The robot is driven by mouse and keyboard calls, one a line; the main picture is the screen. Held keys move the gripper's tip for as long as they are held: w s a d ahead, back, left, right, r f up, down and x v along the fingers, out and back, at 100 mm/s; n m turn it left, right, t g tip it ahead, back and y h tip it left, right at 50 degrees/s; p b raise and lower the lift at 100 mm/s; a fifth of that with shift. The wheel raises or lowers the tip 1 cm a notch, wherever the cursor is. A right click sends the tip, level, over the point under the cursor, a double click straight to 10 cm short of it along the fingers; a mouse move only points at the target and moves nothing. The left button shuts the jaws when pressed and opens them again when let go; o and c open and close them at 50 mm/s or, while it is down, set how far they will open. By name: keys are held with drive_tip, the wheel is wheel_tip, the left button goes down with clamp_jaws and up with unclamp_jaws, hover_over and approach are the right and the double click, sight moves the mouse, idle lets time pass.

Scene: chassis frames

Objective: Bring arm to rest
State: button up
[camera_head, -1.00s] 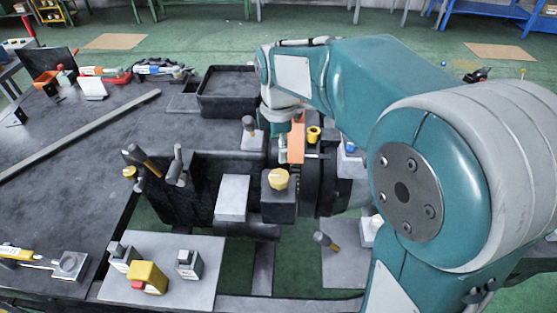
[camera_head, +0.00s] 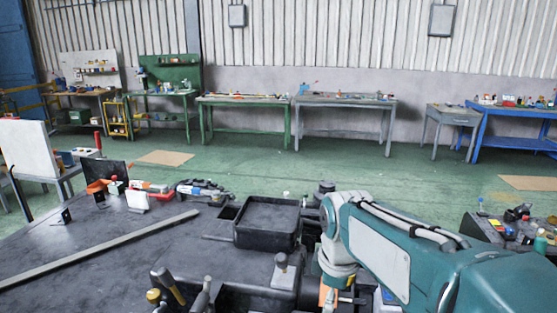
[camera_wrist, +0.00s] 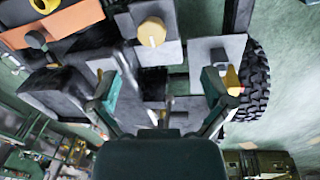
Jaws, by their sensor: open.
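My teal arm (camera_head: 400,255) reaches in from the lower right in the head view, bent over the dark chassis frame (camera_head: 225,296). Its gripper end hangs down at the bottom edge there and is partly cut off. In the wrist view my gripper (camera_wrist: 160,88) is open, with its two teal fingers spread wide apart and nothing between them. Below it show dark chassis parts, a pale yellow knob (camera_wrist: 152,32) on a grey block, and a black tyre (camera_wrist: 256,82) at the right.
A black tray (camera_head: 268,222) stands beside the arm on the dark table (camera_head: 130,250). A long grey bar (camera_head: 100,250) and several tools lie to the left. Workbenches (camera_head: 345,103) line the far wall. The green floor (camera_head: 300,165) between is mostly clear.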

drive_tip(key=s+d+m+t, duration=0.2)
drive_tip(key=s+m, duration=0.5)
drive_tip(key=s+d+m+t, duration=0.2)
drive_tip(key=s+d+m, duration=0.1)
drive_tip(key=s+m, duration=0.4)
drive_tip(key=shift+s, duration=0.15)
